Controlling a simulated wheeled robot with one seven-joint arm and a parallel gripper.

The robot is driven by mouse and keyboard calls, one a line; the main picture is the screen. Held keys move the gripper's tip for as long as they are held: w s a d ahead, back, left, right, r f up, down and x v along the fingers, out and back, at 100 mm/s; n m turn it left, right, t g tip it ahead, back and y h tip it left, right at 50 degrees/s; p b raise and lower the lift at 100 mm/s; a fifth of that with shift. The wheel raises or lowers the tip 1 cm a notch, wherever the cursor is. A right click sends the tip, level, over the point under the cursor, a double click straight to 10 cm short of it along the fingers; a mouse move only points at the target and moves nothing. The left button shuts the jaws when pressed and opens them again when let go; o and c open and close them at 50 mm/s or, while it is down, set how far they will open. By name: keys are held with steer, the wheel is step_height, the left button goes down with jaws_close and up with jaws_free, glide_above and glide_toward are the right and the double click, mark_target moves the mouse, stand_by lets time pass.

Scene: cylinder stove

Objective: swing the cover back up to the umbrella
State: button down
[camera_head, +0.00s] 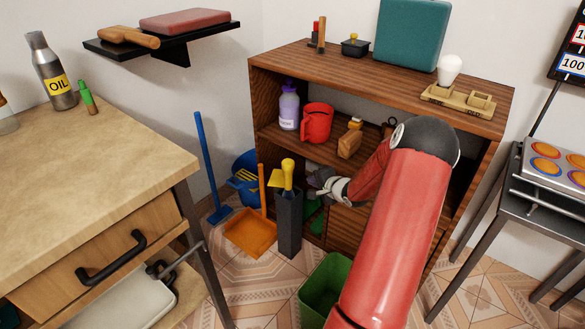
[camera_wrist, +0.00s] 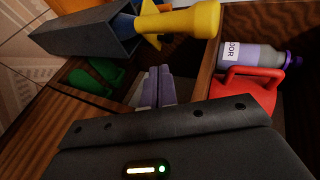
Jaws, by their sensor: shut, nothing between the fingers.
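The umbrella, with a yellow handle (camera_head: 288,172), stands in a tall dark grey holder (camera_head: 289,225) left of the wooden cabinet's front. Both also show at the top of the wrist view, the yellow handle (camera_wrist: 190,20) and the holder (camera_wrist: 85,35). The cover seems to be the wooden panel (camera_head: 350,228) low on the cabinet front, partly behind my arm; its hinge and how far it stands open are unclear. My gripper (camera_head: 318,182) is shut and empty at the lower cabinet opening, just right of the umbrella. Its fingers (camera_wrist: 158,85) lie together beside the compartment.
Green shoes (camera_wrist: 95,75) sit in the lower compartment. An orange dustpan (camera_head: 250,235) and a green bin (camera_head: 325,285) stand on the floor close by.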

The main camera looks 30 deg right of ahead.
glide_toward(281, 175)
steer(key=w+d, duration=0.2)
steer(key=w, duration=0.2)
steer(key=shift+f+m+b, duration=0.25)
steer(key=shift+m+b, duration=0.05)
steer(key=shift+b, duration=0.05)
steer(key=shift+t, duration=0.3)
steer(key=shift+w+r+p, duration=0.15)
steer(key=shift+w+p, duration=0.45)
steer(key=shift+p, duration=0.2)
steer(key=shift+f, duration=0.2)
steer(key=shift+s, duration=0.15)
